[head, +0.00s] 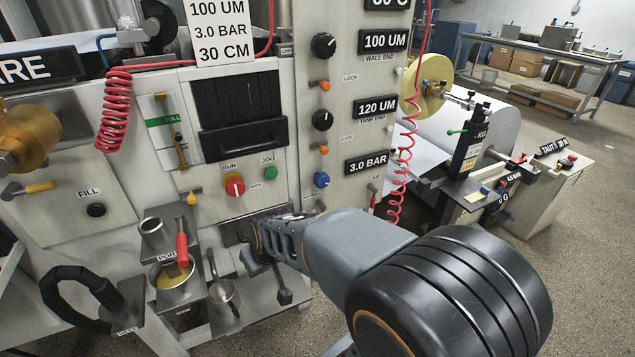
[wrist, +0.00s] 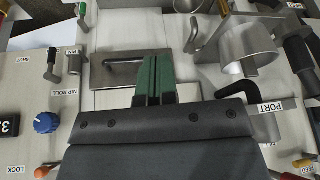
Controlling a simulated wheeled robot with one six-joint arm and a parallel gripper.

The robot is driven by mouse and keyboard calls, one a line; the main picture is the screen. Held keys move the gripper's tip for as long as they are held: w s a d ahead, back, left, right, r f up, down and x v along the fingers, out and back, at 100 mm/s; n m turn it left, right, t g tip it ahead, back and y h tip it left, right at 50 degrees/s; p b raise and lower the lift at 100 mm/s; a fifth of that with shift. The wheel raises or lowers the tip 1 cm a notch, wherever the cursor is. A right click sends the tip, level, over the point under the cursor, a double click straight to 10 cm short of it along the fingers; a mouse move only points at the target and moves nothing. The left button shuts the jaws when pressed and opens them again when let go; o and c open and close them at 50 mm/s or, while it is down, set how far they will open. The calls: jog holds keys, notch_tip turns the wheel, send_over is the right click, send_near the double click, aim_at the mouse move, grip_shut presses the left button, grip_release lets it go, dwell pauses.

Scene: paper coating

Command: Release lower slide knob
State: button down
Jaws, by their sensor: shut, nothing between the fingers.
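My gripper (wrist: 155,60) shows in the wrist view as two green fingers pressed together, with nothing between them. Its fingertips are over a bare metal plate (wrist: 110,76) with a dark bar handle (wrist: 122,62) across it; I cannot tell if they touch. No part in view is labelled as the lower slide knob, so I cannot tell which it is. In the head view my arm reaches from the lower right to the machine's lower front, and its links hide the fingertips.
A blue knob (head: 321,180) and orange knobs sit on the machine's right panel. A red coiled hose (head: 403,165) hangs at right. Open floor lies farther right.

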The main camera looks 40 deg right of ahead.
jog(key=w+d+f+n+t+h+b, duration=0.55)
jog(key=w+d+t+b, duration=0.2)
jog(key=w+d, duration=0.35)
jog(key=s+d+r+n+t+h, duration=0.2)
jog(key=d+r+n+h, duration=0.3)
jog(key=r+h, duration=0.6)
jog(key=shift+s+n+h+p, duration=0.35)
jog(key=shift+n+p, duration=0.1)
jog(key=shift+d, duration=0.1)
